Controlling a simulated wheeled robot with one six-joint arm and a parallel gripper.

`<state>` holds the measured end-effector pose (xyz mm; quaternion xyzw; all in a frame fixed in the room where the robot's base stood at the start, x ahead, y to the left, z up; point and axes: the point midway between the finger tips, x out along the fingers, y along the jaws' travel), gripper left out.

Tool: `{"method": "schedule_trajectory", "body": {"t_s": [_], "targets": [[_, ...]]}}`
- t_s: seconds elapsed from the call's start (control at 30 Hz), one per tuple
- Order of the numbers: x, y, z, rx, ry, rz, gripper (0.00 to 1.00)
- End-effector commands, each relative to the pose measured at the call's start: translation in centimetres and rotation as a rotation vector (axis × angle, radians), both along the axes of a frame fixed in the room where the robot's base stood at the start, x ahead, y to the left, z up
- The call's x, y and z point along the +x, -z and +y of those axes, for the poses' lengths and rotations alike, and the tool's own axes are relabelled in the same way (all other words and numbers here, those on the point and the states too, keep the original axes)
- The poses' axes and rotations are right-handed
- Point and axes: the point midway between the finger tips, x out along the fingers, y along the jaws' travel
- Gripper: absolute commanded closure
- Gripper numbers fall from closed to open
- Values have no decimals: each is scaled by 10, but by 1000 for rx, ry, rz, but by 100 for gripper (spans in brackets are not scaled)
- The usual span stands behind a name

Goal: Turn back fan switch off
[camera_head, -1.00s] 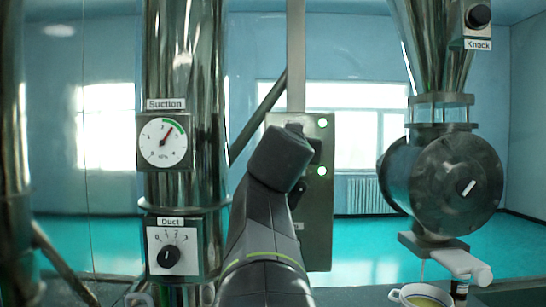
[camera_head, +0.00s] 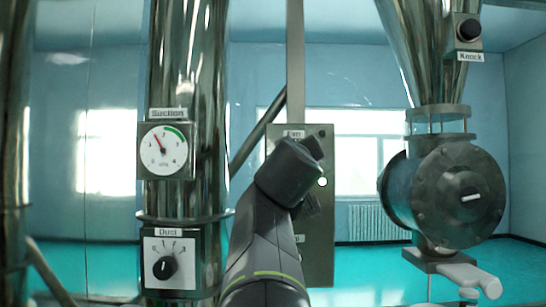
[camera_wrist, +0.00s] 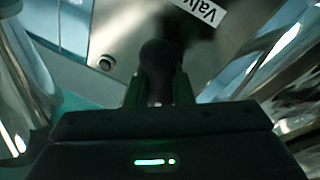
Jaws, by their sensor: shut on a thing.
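The grey control panel (camera_head: 318,255) hangs in the middle of the head view, with a label that seems to read "Fan" (camera_head: 293,132) at its top. A lower indicator light (camera_head: 322,182) glows green-white; no lit lamp shows near the top label. In the wrist view, my gripper (camera_wrist: 158,88) is shut on a dark rounded switch knob (camera_wrist: 157,58) in front of the metal panel (camera_wrist: 112,38).
A steel pipe (camera_head: 190,65) on the left carries a suction gauge (camera_head: 164,150) and a duct dial (camera_head: 168,264). On the right is a round steel housing (camera_head: 445,215) under a hopper, with a knock button (camera_head: 468,30) above.

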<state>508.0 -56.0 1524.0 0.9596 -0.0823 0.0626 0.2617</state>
Motion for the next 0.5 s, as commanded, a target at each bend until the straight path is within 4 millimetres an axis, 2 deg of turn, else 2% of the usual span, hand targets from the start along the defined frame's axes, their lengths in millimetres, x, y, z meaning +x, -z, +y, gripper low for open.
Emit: {"method": "schedule_trajectory", "body": {"t_s": [0.47,0.5], "targets": [[1,1,0,-15,2,2,100],[0,1,0,-15,1,3,73]]}}
